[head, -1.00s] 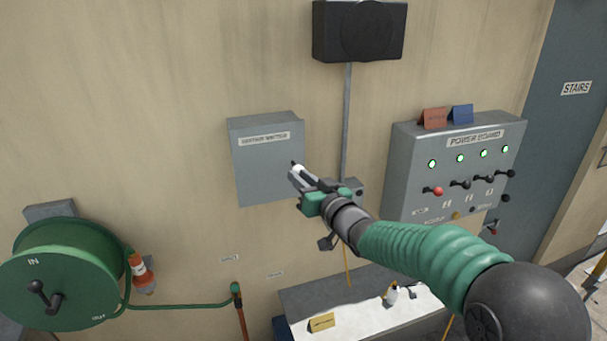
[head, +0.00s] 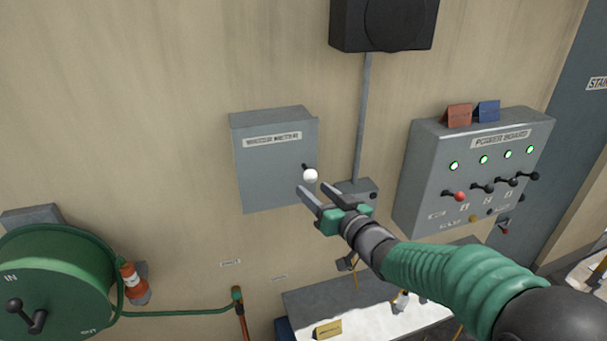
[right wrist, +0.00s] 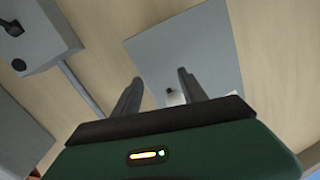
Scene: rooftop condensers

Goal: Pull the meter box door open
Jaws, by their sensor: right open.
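The grey meter box (head: 272,165) is fixed on the wall, and its labelled door looks shut. A white round knob (head: 310,176) on a dark stem stands out at the door's right edge. My right gripper (head: 330,190) is open and empty, just below and right of the knob, with its fingers pointing up and left. In the right wrist view the door (right wrist: 185,50) lies beyond the two spread fingers (right wrist: 158,92), and the knob (right wrist: 170,95) shows between them, partly hidden by my gripper. My left gripper is not in view.
A power board (head: 475,170) with levers and green lights is right of the box. A small grey box (head: 358,190) with a conduit sits behind my right gripper. A hose reel (head: 55,280) is at left; a bench (head: 370,310) is below.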

